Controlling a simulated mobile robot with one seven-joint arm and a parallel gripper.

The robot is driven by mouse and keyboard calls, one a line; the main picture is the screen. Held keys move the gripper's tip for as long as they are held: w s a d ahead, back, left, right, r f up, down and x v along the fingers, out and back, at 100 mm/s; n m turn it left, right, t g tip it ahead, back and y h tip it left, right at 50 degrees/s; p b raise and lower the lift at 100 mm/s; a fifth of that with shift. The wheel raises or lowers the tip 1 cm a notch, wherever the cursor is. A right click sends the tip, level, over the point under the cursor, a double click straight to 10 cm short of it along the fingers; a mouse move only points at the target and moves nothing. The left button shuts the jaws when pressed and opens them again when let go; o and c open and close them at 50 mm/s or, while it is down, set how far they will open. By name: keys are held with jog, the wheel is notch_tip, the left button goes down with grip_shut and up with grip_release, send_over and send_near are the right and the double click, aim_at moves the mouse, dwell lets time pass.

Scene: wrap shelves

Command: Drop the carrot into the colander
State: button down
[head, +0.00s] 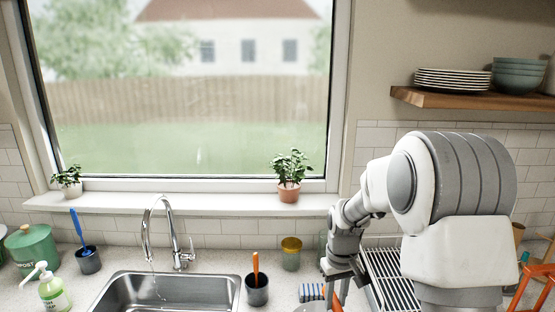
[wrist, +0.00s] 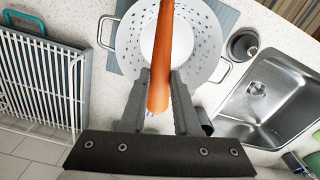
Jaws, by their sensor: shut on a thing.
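An orange carrot (wrist: 162,75) is held between the fingers of my gripper (wrist: 160,100) in the wrist view. The white colander (wrist: 205,50) with holes and wire handles lies beyond the carrot, on a blue-grey striped mat. The far part of the carrot overlaps the colander's middle in the picture. In the head view my gripper (head: 338,285) is at the bottom, right of the sink, with an orange bit of carrot (head: 336,303) showing beside it. Only a small part of the colander (head: 310,307) shows there, at the bottom edge.
The steel sink (head: 165,292) is left of the colander in the head view. A dark cup with an orange handle (head: 257,290) stands between them. A wire dish rack (head: 385,275) is at the right, behind my arm. A yellow-lidded jar (head: 291,254) stands near the wall.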

aim_at(335, 301)
jog(key=shift+f+b, duration=0.95)
jog(key=shift+f, duration=0.9)
jog(key=c, duration=0.6)
grip_release()
jog(key=shift+o, duration=0.2)
notch_tip(335, 301, up, 18)
jog(key=shift+f+b, duration=0.25)
jog(key=shift+b, duration=0.2)
